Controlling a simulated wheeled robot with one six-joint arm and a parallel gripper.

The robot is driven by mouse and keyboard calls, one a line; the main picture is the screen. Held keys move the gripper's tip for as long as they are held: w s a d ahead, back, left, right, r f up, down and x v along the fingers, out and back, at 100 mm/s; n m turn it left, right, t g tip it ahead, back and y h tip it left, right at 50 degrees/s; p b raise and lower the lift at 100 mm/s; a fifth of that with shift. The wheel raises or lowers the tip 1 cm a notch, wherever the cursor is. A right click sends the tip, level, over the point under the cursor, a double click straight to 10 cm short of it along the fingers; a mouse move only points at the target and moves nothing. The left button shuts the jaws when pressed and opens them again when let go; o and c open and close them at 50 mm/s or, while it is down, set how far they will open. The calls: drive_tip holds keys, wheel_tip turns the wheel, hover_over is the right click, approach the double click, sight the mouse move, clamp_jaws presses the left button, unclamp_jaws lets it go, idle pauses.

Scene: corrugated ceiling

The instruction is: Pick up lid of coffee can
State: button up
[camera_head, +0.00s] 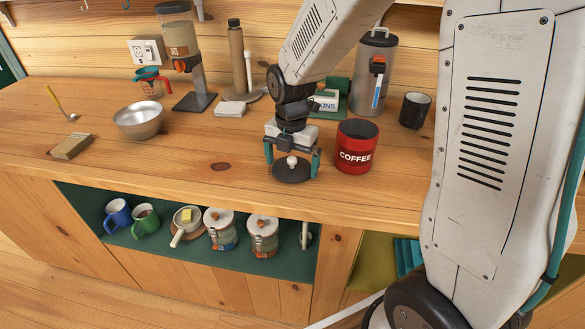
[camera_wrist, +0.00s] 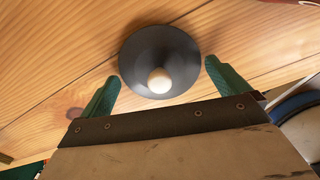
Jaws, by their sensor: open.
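The dark round lid (camera_head: 291,170) with a pale knob lies flat on the wooden counter, left of the red coffee can (camera_head: 357,147). The can stands upright with its top open. My gripper (camera_head: 292,170) is over the lid, pointing down, with its two green fingers open on either side of the knob. In the wrist view the lid (camera_wrist: 160,62) shows just ahead of the gap between the open fingers (camera_wrist: 163,82), and its knob lies near that gap. I cannot tell whether the fingers touch the lid.
A black cup (camera_head: 415,110) and a grey canister (camera_head: 375,70) stand behind the can on the right. A metal bowl (camera_head: 139,121) and a wooden block (camera_head: 71,146) are at left. Mugs and jars fill the shelf (camera_head: 175,245) below. The counter left of the lid is clear.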

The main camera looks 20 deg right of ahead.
drive_tip(key=c, duration=0.7)
drive_tip(key=shift+r, duration=0.1)
